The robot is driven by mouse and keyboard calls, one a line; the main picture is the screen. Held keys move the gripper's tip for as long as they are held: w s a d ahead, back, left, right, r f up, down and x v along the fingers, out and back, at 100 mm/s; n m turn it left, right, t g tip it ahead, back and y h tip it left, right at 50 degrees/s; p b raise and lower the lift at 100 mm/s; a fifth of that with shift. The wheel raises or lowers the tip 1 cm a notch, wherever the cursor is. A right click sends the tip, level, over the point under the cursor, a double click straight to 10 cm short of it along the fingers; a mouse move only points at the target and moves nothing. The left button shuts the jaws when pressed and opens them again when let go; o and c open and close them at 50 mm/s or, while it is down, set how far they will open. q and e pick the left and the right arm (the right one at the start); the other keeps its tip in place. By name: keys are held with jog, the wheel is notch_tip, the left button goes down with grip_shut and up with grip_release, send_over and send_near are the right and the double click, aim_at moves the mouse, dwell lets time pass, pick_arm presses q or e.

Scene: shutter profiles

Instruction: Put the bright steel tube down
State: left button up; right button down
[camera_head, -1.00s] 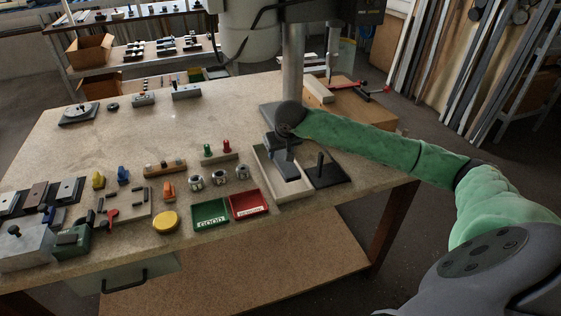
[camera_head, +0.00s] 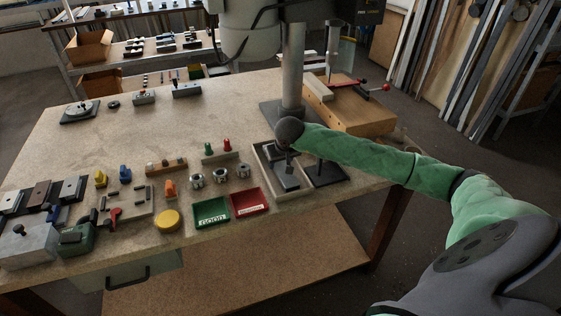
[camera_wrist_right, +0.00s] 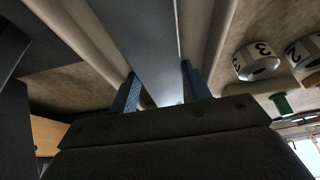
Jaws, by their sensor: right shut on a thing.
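My right gripper (camera_head: 286,163) is over the pale shallow tray (camera_head: 294,193) at the right front of the table. In the right wrist view its two blue-grey fingers (camera_wrist_right: 161,88) stand on either side of a smooth grey metal piece (camera_wrist_right: 145,35), which I take for the bright steel tube; the gripper is shut on it. In the head view this piece (camera_head: 287,183) shows as a small grey block low within the tray outline. I cannot tell whether it touches the tray floor. The hand hides part of it. My left gripper is not in view.
A grey column (camera_head: 292,70) rises behind. The table's middle back is clear.

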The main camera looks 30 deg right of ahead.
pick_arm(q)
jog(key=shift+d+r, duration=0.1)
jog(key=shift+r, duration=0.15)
pick_arm(e)
jog(key=shift+f, duration=0.1)
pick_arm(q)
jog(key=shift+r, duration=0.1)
pick_arm(e)
jog(key=c, duration=0.7)
grip_release()
jog(key=shift+o, duration=0.2)
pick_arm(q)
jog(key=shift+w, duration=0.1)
pick_arm(e)
jog(key=shift+r, duration=0.2)
jog(key=shift+s+r, duration=0.15)
jog(key=shift+r, duration=0.05)
jog(key=shift+s+a+r+b, duration=0.1)
jog(key=shift+s+r+b, duration=0.05)
jog(key=shift+r+b, duration=0.15)
pick_arm(q)
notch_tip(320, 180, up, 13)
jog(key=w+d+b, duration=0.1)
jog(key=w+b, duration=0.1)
jog(key=b, duration=0.1)
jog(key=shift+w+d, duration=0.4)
pick_arm(e)
jog(key=v, duration=1)
jog(key=shift+r, duration=0.3)
jog(key=shift+s, duration=0.15)
